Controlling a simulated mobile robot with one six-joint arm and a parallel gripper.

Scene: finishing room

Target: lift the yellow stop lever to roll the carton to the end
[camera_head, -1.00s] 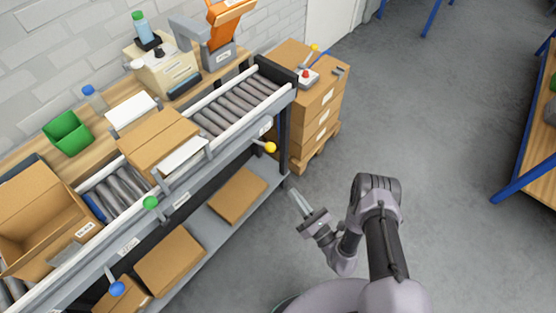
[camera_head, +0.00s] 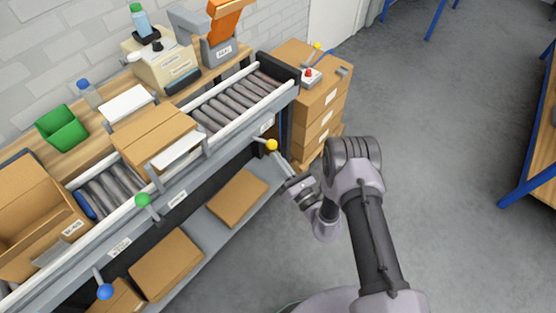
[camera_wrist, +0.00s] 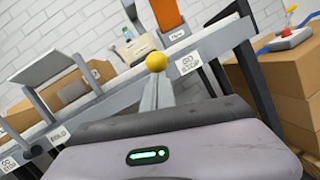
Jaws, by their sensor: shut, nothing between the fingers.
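The yellow ball knob (camera_head: 272,144) of the stop lever is on the front rail of the roller conveyor, near its right end. The wrist view shows the knob (camera_wrist: 155,62) straight ahead, beside a white GO/STOP label (camera_wrist: 187,64). My gripper (camera_head: 281,163) is shut and empty, its fingertips just below the knob; I cannot tell whether they touch it. The closed fingers (camera_wrist: 157,94) partly hide the lever arm. The brown carton (camera_head: 152,130) sits on the rollers left of the lever, with bare rollers (camera_head: 240,103) on its right.
Green (camera_head: 142,200) and blue (camera_head: 105,291) knobs are farther left along the rail. An open box (camera_head: 30,205) is at the conveyor's left. Stacked cartons (camera_head: 313,100) with a red-button box (camera_head: 311,76) stand past the right end. The lower shelf holds boxes (camera_head: 237,197).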

